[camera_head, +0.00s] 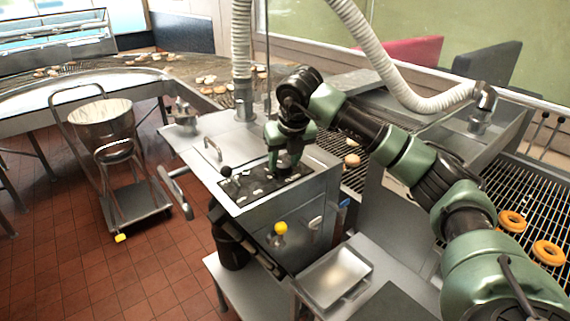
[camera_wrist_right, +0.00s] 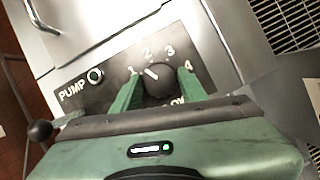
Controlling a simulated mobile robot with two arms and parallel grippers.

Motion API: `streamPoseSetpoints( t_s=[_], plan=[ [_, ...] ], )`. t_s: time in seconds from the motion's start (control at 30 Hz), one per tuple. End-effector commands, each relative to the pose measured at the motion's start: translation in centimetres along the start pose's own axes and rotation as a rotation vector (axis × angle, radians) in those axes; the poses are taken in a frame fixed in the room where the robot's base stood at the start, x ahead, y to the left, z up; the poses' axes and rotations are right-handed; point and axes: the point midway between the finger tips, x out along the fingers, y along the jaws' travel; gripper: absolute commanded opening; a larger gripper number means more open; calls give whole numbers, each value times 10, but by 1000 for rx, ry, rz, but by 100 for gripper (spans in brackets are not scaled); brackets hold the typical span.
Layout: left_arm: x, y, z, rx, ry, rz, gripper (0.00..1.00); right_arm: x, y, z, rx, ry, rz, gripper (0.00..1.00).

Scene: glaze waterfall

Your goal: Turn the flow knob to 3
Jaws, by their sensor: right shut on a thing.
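The flow knob (camera_wrist_right: 161,84) is round and black with a white pointer line, on a black panel (camera_wrist_right: 113,90) with white numbers 1 to 4 around it. In the right wrist view the pointer points up and left, between 1 and 2. My right gripper (camera_wrist_right: 159,78) has a green finger on each side of the knob and is shut on it. In the head view my right gripper (camera_head: 285,166) reaches down to the far right part of the panel (camera_head: 245,193), and hides the knob. My left gripper is not in view.
A PUMP button (camera_wrist_right: 95,75) lies left of the knob. A black ball-topped lever (camera_head: 226,172) stands at the panel's left end. Hoses (camera_head: 241,50) hang behind. A trolley with a steel bucket (camera_head: 103,124) stands left.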

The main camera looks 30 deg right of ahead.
Motion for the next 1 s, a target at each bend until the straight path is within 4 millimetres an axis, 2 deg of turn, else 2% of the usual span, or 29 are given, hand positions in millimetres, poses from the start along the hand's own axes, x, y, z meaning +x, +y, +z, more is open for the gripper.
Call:
streamPoseSetpoints(
  t_s=[0.6,1.0],
  plan=[
    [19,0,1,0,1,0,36,0,4,3,544,-4,-222,2],
    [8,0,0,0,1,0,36,-3,5,5,883,-3,-364,2]
  ],
)
